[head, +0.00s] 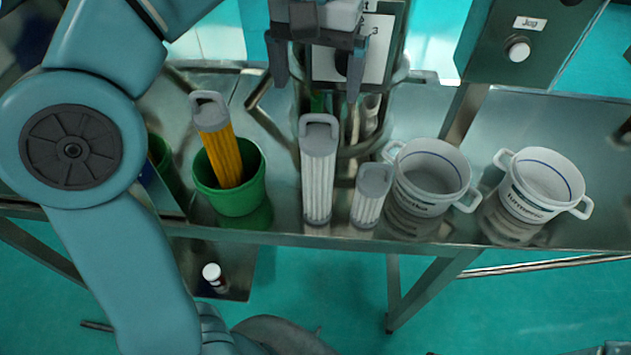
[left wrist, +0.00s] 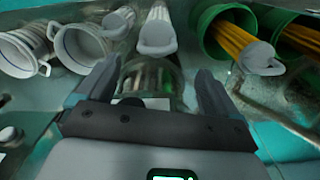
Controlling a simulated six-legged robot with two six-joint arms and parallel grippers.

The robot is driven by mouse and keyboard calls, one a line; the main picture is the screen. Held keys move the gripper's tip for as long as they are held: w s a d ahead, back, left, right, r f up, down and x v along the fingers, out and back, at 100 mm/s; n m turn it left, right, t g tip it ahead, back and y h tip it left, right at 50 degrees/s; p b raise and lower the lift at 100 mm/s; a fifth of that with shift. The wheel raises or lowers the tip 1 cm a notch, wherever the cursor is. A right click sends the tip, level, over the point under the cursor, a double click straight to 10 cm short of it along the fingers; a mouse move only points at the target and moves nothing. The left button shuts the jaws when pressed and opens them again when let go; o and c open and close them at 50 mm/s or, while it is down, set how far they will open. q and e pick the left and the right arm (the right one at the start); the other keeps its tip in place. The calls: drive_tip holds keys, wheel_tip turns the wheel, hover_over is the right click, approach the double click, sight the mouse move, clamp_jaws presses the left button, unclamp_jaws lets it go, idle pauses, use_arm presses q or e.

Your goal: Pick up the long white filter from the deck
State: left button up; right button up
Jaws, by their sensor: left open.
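The long white filter (head: 318,175) stands upright on the steel deck (head: 280,205), with a grey looped cap on top. In the left wrist view the long white filter (left wrist: 158,32) shows beyond the gripper, its cap towards me. My left gripper (head: 318,80) is open and empty, above and behind the filter's cap in the head view, apart from it. In the left wrist view the fingers of my left gripper (left wrist: 153,85) are spread, with the filter's cap beyond and between them. A shorter white filter (head: 370,197) stands just right of the long one. My right gripper is not seen.
A green bucket (head: 245,195) holding a yellow filter (head: 222,150) stands left of the long filter. A white two-handled pot (head: 430,170) and a turmeric pot (head: 540,185) stand to the right. A control box (head: 515,45) hangs at the upper right.

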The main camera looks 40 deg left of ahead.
use_arm(q)
hover_over(319, 134)
drive_tip(key=w, duration=0.1)
wheel_tip(319, 134, down, 6)
drive_tip(key=shift+w+a+r+b, duration=0.1)
drive_tip(key=shift+w+r+b, duration=0.05)
drive_tip(key=shift+b, duration=0.25)
drive_tip(key=shift+s+f, duration=0.9)
drive_tip(key=f, duration=0.1)
drive_tip(key=w+f, duration=0.1)
drive_tip(key=f, duration=0.1)
drive_tip(key=shift+d+f, duration=0.2)
drive_tip(key=shift+f, duration=0.1)
drive_tip(key=shift+s+a, duration=0.1)
drive_tip(key=shift+s, duration=0.35)
drive_tip(key=shift+w, duration=0.35)
drive_tip(key=c, duration=1.5)
drive_tip(key=shift+s+r, duration=0.1)
drive_tip(key=shift+s, duration=0.05)
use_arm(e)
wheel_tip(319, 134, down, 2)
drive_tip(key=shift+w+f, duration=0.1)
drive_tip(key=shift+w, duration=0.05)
